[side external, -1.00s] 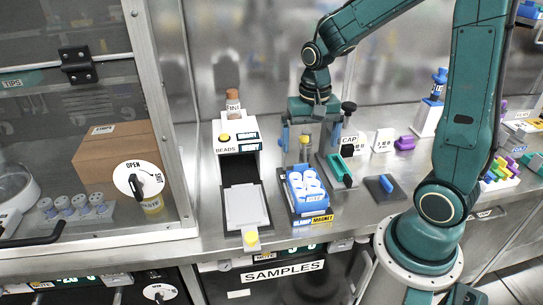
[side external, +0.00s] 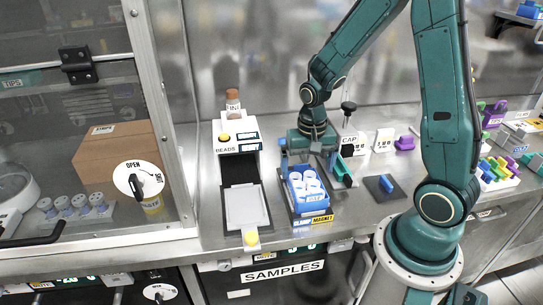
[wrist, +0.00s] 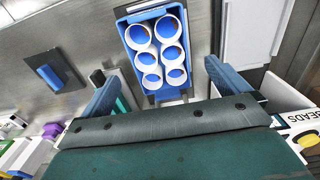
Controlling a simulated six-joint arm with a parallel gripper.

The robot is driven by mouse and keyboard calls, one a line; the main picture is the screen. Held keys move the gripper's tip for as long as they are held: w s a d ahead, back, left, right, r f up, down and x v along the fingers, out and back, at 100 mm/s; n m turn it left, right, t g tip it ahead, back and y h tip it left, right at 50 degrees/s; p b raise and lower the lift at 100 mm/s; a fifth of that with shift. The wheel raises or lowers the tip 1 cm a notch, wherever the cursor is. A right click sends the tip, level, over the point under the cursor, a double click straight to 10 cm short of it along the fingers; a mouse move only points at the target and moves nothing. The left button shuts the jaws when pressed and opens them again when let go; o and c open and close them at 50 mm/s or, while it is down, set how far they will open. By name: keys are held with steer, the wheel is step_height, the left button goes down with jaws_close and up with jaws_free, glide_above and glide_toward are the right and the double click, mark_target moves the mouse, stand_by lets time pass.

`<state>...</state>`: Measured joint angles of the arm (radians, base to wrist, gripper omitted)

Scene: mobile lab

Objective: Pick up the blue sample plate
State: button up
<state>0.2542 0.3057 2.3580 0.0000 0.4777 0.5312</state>
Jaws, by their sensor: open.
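The blue sample plate (side external: 308,207), with several white-rimmed tubes in it, sits on the dark stand labelled MAGNET (side external: 321,219) on the bench. In the wrist view the plate (wrist: 168,94) lies at the top middle, ahead of my gripper. My gripper (side external: 309,168) is open and points down, just above and behind the plate in the side view. In the wrist view its two blue fingers (wrist: 160,85) are spread wide, one toward each side of the plate, with nothing between them. The gripper's body hides the near part of the scene there.
A white BEADS unit (side external: 238,137) with a pale tray (side external: 243,207) stands left of the plate. A CAP station (side external: 349,143) stands close to the right, behind a dark pad with a blue block (side external: 386,184). The glass cabinet (side external: 85,130) bounds the left side.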

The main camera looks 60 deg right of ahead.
mark_target(307, 184)
steer(key=shift+f, duration=0.1)
steer(key=shift+f, duration=2.5)
steer(key=c, duration=1.3)
steer(key=shift+r, duration=0.15)
step_height(307, 184, up, 20)
